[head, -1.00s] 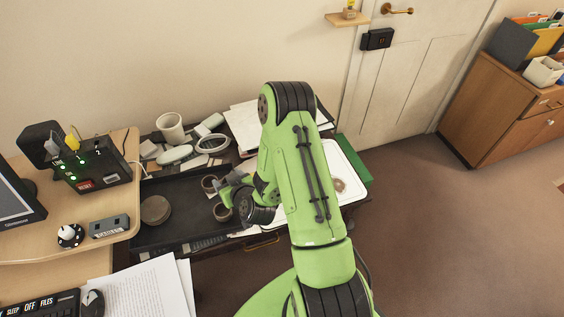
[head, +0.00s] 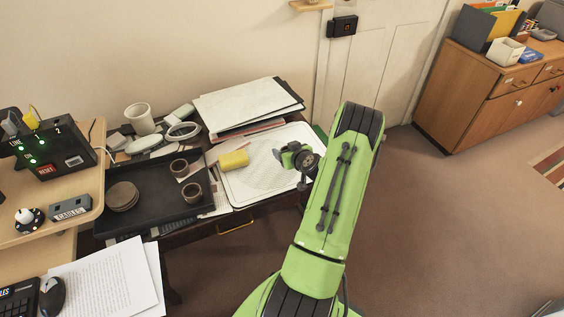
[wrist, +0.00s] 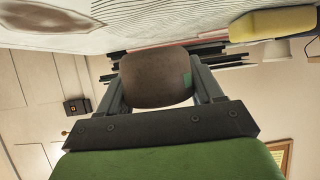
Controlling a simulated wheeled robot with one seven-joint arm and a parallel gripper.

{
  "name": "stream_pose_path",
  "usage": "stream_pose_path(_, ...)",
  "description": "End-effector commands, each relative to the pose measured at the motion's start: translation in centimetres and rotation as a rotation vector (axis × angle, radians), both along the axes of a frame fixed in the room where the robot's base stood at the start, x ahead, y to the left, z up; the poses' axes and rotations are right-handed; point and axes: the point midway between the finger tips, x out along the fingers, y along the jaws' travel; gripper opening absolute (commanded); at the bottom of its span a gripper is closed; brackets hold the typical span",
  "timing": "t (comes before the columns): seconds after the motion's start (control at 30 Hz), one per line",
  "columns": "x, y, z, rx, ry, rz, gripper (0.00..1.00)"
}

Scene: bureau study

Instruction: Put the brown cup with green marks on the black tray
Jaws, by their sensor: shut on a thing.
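The brown cup with a green mark (wrist: 155,78) is between the two fingers of my gripper (wrist: 158,90) in the wrist view, with the green patch on its right side. My gripper is shut on it. In the head view my gripper (head: 283,156) is over the white tray, and the held cup cannot be made out there. The black tray (head: 152,192) lies to the left of my gripper.
A white tray (head: 262,186) with a yellow sponge (head: 234,160) adjoins the black tray's right. Papers and folders (head: 250,103) are piled behind. A white mug (head: 139,118) and several pale dishes stand behind the black tray. A desk with a control box (head: 52,150) is at left.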

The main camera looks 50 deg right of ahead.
Motion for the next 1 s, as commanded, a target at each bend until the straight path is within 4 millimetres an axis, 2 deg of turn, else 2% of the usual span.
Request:
stream_pose_path(0.2,0.0,0.1,-3.7,0.002,-0.001,-0.001,0.33)
stream_pose_path(0.57,0.0,0.0,-4.1,-0.002,0.000,0.000,0.33)
stream_pose_path(0.6,0.0,0.1,-4.2,-0.001,0.001,0.000,0.67)
stream_pose_path(0.73,0.0,0.1,-4.1,-0.001,0.000,0.000,0.87)
stream_pose_path(0.77,0.0,0.1,-4.1,-0.001,0.000,0.000,0.91)
stream_pose_path(1.0,0.0,0.1,-4.0,-0.001,0.000,0.000,0.91)
